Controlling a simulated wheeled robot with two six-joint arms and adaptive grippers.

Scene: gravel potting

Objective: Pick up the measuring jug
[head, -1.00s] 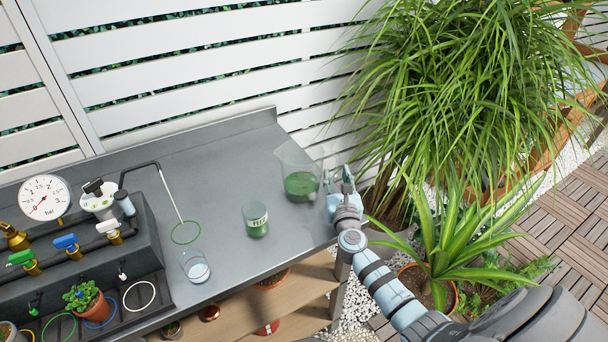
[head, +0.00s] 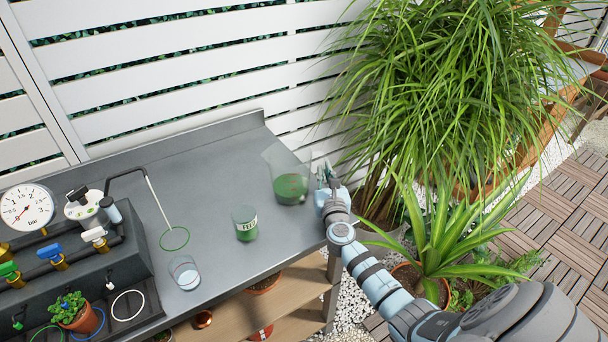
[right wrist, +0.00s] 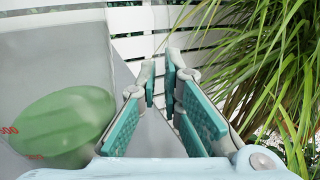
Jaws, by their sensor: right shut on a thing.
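The measuring jug (head: 288,177) is clear, with green liquid low inside. It stands near the right end of the grey bench, and I see no gap under it. My right gripper (head: 324,180) is at the jug's right side, shut on it, apparently at the handle. In the right wrist view the jug (right wrist: 62,70) fills the left side with red markings and green liquid, and the fingers of my right gripper (right wrist: 160,85) are close together. The exact contact with the jug is hard to see. My left gripper is not in view.
A green FEED container (head: 245,224) and a clear beaker (head: 185,273) stand left of the jug on the bench (head: 200,180). Valves and a gauge (head: 26,208) are far left. A leafy plant (head: 430,100) crowds the right. A slatted fence stands behind.

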